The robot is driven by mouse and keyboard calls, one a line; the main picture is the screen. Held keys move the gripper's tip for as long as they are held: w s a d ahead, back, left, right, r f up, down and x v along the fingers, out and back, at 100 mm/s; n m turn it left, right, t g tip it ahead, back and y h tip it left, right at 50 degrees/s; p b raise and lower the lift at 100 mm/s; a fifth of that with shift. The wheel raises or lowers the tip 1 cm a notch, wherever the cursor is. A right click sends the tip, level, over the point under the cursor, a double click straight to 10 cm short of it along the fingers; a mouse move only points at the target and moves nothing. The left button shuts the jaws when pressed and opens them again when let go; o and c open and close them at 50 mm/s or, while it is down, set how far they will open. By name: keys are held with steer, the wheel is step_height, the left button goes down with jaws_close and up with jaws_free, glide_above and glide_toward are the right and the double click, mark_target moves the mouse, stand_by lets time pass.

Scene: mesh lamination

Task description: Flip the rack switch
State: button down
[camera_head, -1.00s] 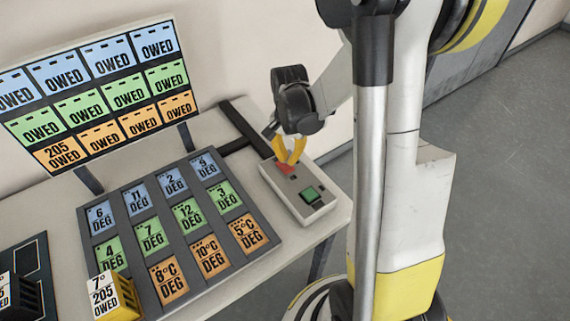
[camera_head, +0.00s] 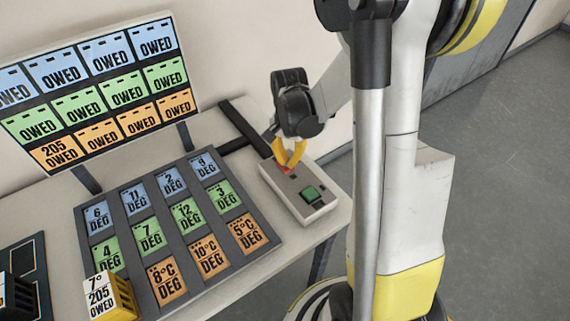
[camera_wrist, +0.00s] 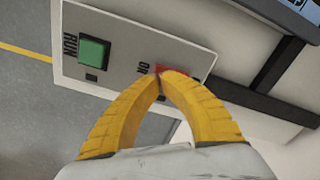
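A pale control box (camera_head: 318,212) lies at the right end of the table. It carries a green square button (camera_head: 311,194) and a red part (camera_head: 285,170) near its far end. In the wrist view the green button (camera_wrist: 94,52) is marked RUN, and the red part (camera_wrist: 176,71) sits beside lettering partly hidden by my fingers. My gripper (camera_wrist: 160,76) has its yellow fingertips together, just at the red part. In the head view my gripper (camera_head: 289,165) points down over the red part and hides much of it. Whether the tips touch it, I cannot tell.
A dark rack (camera_head: 140,205) of coloured DEG cards lies left of the box. Behind it stands a board (camera_head: 80,75) of OWED cards. A yellow 205 block (camera_head: 110,296) sits at the front left. A dark bar (camera_head: 243,125) runs behind the box.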

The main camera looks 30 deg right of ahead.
steer(key=shift+f+b, duration=0.85)
steer(key=shift+f, duration=0.2)
stand_by(0.4)
steer(key=shift+r+p, duration=2.55)
steer(key=shift+r, duration=1)
steer(key=s+a+r+n+t+b, duration=0.4)
steer(key=s+a+r+n+t, duration=0.3)
steer(key=s+a+r+n, duration=0.4)
steer(key=shift+a+n, duration=0.3)
steer(key=shift+a, duration=0.95)
steer(key=shift+w, duration=0.1)
